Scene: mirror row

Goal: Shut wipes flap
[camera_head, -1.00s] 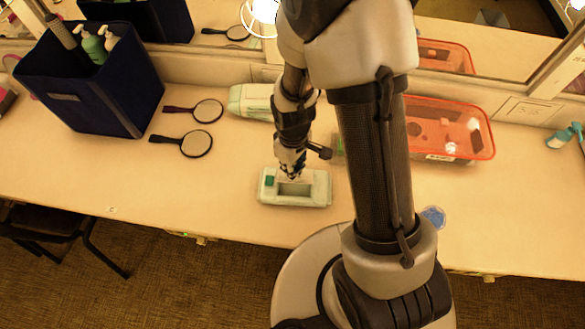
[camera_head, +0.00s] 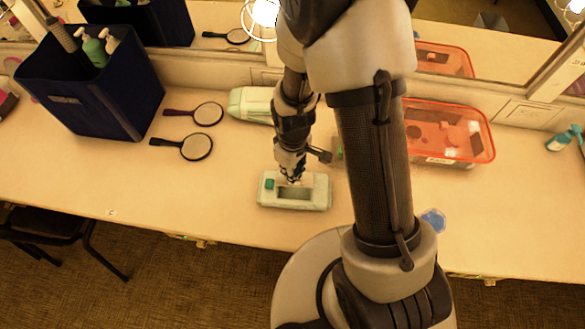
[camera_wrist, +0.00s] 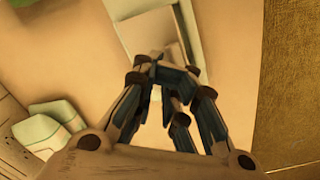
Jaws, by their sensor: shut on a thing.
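The pale green wipes pack (camera_head: 322,190) lies on the counter with a dark rectangular opening in its top and a small teal patch at its left. It also shows at the top of the wrist view (camera_wrist: 194,30). My gripper (camera_head: 290,180) points down at the back edge of the opening. In the wrist view my gripper (camera_wrist: 165,80) has its fingers drawn together at the pale flap (camera_wrist: 150,38), which stands at the opening. The fingertips hide where they grip it.
A second pale green pack (camera_head: 248,102) lies behind. Two hand mirrors (camera_head: 196,146) and a navy bin (camera_head: 90,85) with bottles are at left. An orange-lidded box (camera_head: 450,135) and a blue round item (camera_head: 433,220) are at right.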

